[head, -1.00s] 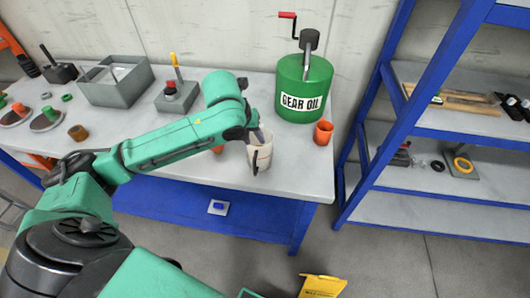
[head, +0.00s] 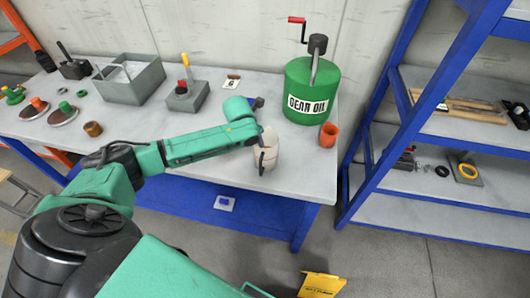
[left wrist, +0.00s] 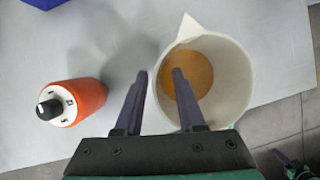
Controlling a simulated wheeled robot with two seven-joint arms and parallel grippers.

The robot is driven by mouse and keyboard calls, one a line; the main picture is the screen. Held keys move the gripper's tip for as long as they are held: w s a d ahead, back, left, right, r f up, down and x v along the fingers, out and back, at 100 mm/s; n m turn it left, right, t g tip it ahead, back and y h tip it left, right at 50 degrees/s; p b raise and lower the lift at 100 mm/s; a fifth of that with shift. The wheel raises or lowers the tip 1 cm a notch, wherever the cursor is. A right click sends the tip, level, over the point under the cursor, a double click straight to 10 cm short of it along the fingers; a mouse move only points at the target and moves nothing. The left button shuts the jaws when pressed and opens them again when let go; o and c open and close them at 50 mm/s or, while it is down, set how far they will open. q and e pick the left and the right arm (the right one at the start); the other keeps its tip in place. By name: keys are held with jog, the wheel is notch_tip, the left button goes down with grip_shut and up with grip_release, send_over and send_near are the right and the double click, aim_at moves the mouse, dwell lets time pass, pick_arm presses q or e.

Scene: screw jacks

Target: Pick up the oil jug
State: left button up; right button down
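The oil jug (head: 268,158) is a whitish, open-topped jug standing upright near the table's front right edge. In the left wrist view the jug (left wrist: 235,80) has a pointed spout and amber oil in the bottom. My left gripper (left wrist: 157,78) is open, its two dark fingers apart. In that view one finger lies left of the jug's wall and the other overlaps its opening; I cannot tell whether they touch it.
A grey box (head: 130,85) is farther left. A blue shelf rack (head: 365,160) is at right.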

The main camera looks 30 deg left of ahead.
pick_arm(q)
jog(key=shift+w+f, duration=0.1)
jog(key=shift+f, duration=0.05)
grip_shut()
dwell(1.3)
